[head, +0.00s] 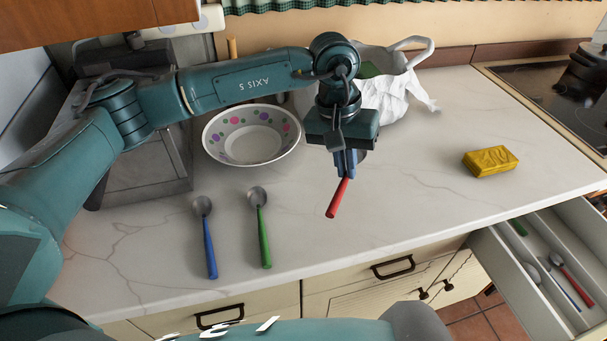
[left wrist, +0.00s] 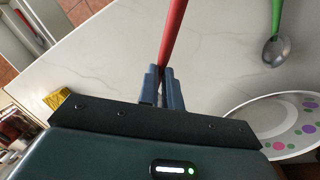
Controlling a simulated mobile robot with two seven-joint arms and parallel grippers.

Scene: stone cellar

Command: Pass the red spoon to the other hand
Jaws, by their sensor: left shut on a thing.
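My left gripper (head: 346,163) is shut on the red spoon (head: 338,199) and holds it above the counter. The red handle slants down toward the counter's front; the spoon's bowl end is mostly hidden behind the fingers. In the left wrist view the red spoon (left wrist: 173,35) sticks out between the fingertips of my left gripper (left wrist: 162,85). My right gripper is not in view in either picture.
A blue spoon (head: 209,245) and a green spoon (head: 264,235) lie on the counter (head: 370,225). A dotted bowl (head: 250,147), a white bag (head: 400,97) and a yellow packet (head: 490,162) stand further back. An open drawer (head: 506,275) with cutlery juts out at the right.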

